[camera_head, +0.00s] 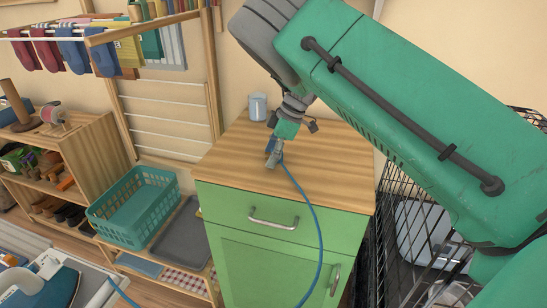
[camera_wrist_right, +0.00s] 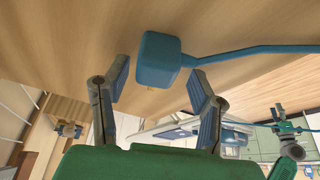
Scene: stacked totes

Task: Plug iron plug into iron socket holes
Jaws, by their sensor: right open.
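A blue iron plug (camera_wrist_right: 160,58) lies on the wooden top of the green cabinet, its blue cord leading right in the wrist view. In the head view the plug is mostly hidden by the gripper, and its cord (camera_head: 312,215) hangs down the cabinet front. My right gripper (camera_wrist_right: 157,72) is open, with one finger on each side of the plug and a gap to each; it also shows in the head view (camera_head: 273,153). Part of a green and grey arm, seemingly my left, shows small in the wrist view (camera_wrist_right: 287,130); its jaw is unclear. I cannot make out socket holes.
The green cabinet (camera_head: 230,205) has a grey-blue jar (camera_head: 257,106) at its back edge. A teal basket (camera_head: 130,215) and grey tray (camera_head: 185,240) stand left. An iron (camera_head: 45,288) sits bottom left. A black wire cage (camera_head: 410,240) is right. Much of the cabinet top is clear.

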